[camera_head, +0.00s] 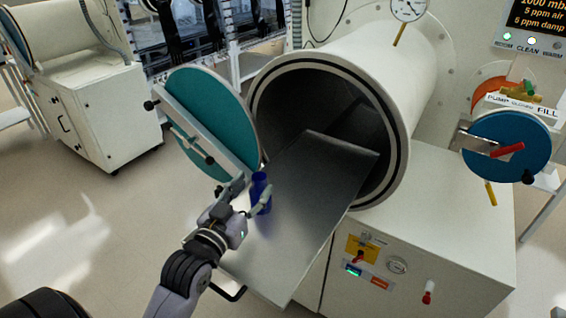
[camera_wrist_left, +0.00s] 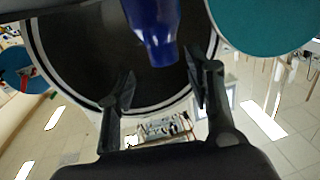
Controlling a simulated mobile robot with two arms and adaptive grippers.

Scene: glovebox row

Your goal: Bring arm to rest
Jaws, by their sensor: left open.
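My left gripper (camera_head: 248,200) is open beside a small dark blue bottle (camera_head: 260,183). The bottle stands near the left edge of the metal tray (camera_head: 300,210), which slides out of the round chamber (camera_head: 385,95). In the left wrist view the two fingers (camera_wrist_left: 160,82) are spread apart, and the blue bottle (camera_wrist_left: 155,28) shows upside down at the top, in line with the gap between them. I cannot tell whether a finger touches it. My right gripper is not in view.
The round teal chamber door (camera_head: 215,115) hangs open just left of the tray, close behind my left gripper. A second, blue round door (camera_head: 510,145) with a red handle is at the right. A white cabinet (camera_head: 95,115) stands at the left. Open floor (camera_head: 90,215) lies left of my arm.

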